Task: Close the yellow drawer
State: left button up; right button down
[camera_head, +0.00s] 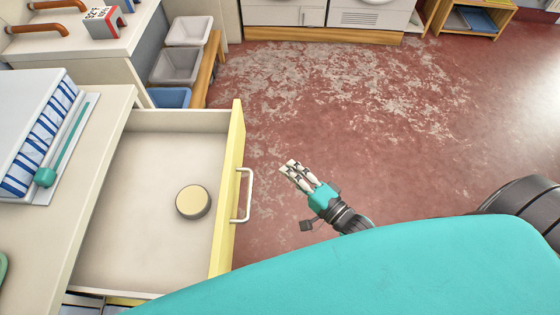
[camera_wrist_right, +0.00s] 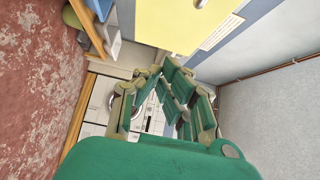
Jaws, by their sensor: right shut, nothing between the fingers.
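The yellow drawer (camera_head: 228,180) is pulled out of the cream cabinet at the left of the head view. Its yellow front faces right and bears a white bar handle (camera_head: 248,195). A round tin with a pale lid (camera_head: 193,202) lies inside on the drawer floor. My right gripper (camera_head: 290,168) is shut and empty, to the right of the handle and apart from it. Its fingers also show in the right wrist view (camera_wrist_right: 165,92), below a yellow panel (camera_wrist_right: 180,22); I cannot tell whether that panel is the drawer front. My left gripper is not in view.
A worn red floor (camera_head: 350,95) is open beyond and around my right gripper. Grey and blue bins (camera_head: 176,66) stand on a wooden rack behind the drawer. White cabinets (camera_head: 320,15) line the far side.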

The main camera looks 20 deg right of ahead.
send_near(241, 141)
jog(key=w+d, duration=0.2)
jog(key=w, duration=0.2)
jog(key=a, duration=0.2)
jog(key=w+a, duration=0.1)
jog(key=shift+w+a+f, duration=0.1)
jog(key=shift+a+f, duration=0.15)
jog(key=shift+f, duration=0.05)
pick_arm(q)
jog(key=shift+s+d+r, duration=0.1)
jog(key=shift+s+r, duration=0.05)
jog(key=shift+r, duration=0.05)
pick_arm(e)
jog(key=shift+a, duration=0.1)
